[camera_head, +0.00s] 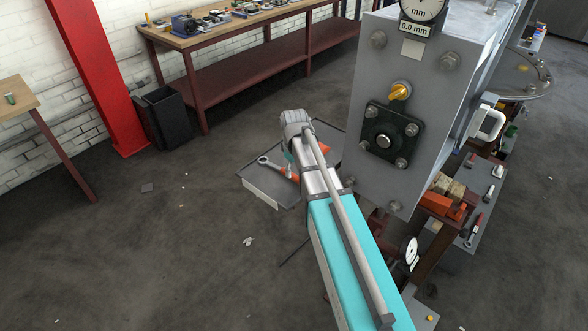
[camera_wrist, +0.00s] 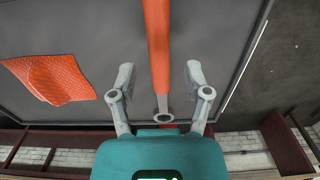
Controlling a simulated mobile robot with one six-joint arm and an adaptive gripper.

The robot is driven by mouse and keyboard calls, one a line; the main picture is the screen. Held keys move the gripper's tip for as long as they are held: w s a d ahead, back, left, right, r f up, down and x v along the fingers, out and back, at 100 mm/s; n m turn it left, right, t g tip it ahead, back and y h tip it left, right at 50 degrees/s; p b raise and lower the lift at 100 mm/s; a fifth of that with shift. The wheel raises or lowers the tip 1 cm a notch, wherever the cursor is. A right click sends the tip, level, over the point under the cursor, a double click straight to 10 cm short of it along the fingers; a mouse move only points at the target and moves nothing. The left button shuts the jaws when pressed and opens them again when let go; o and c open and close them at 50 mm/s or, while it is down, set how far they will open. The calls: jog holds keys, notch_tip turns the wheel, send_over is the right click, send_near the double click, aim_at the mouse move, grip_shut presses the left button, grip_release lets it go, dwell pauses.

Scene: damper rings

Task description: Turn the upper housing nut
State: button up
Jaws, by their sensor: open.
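The grey housing (camera_head: 400,90) stands at the right of the head view. A ring wrench (camera_head: 270,161) with an orange handle lies on a grey tray (camera_head: 262,188), partly hidden by my arm. In the wrist view, the wrench's orange shaft (camera_wrist: 158,45) runs between the fingers of my gripper (camera_wrist: 160,75), its ring end near the palm. The fingers are open and apart from it. The head view mostly hides the gripper.
An orange cloth-like piece (camera_wrist: 50,78) lies on the tray left of the wrench. A dark green flange (camera_head: 390,135) and a brass fitting (camera_head: 400,91) project from the housing. A workbench (camera_head: 240,40), a black bin (camera_head: 168,117) and a red column (camera_head: 95,75) stand behind.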

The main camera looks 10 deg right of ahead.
aim_at(294, 175)
jog(key=shift+f+b, duration=1.6)
jog(key=shift+f, duration=0.35)
grip_shut()
jog(key=shift+r, duration=0.1)
jog(key=shift+r+p, duration=2.95)
jog(key=shift+p, duration=0.1)
